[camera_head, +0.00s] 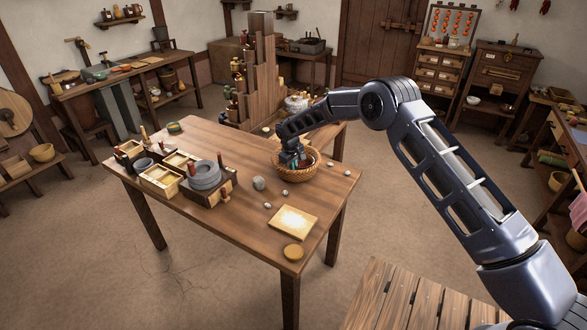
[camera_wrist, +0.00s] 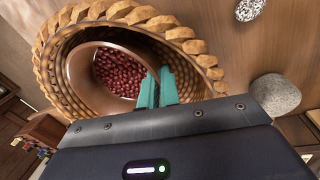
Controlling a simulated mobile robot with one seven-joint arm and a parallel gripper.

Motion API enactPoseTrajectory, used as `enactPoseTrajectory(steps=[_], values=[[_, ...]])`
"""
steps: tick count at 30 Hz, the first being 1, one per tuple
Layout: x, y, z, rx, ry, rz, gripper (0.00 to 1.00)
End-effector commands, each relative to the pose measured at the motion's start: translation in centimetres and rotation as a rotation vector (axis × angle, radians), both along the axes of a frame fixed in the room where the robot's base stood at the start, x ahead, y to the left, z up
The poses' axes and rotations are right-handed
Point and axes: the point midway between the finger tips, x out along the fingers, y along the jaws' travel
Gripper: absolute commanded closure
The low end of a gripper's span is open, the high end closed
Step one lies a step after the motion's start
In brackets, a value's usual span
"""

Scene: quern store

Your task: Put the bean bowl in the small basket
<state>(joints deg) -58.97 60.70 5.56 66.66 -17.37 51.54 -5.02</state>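The small basket (camera_head: 297,178) is woven wicker and stands near the back right of the wooden table. The bean bowl (camera_wrist: 82,76) is brown and full of dark red beans. It sits inside the basket's rim (camera_wrist: 188,46) in the wrist view, and partly shows behind my gripper in the head view. My gripper (camera_wrist: 158,84) reaches into the basket from above. Its two teal fingers are close together at the bowl's rim and look shut on the bowl's wall. Whether the bowl rests on the basket's floor is hidden.
A grey stone (camera_head: 259,183) and several pebbles lie left of and in front of the basket. A quern (camera_head: 204,176) and divided boxes stand on the table's left.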

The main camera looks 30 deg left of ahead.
Motion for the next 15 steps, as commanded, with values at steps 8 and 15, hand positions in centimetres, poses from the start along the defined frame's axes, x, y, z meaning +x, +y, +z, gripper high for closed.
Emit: enactPoseTrajectory(steps=[8, 15], values=[[0.02, 0.04, -0.14, 0.001, -0.001, 0.0, 1.0], [0.01, 0.01, -0.41, 0.0, 0.0, 0.0, 0.74]])
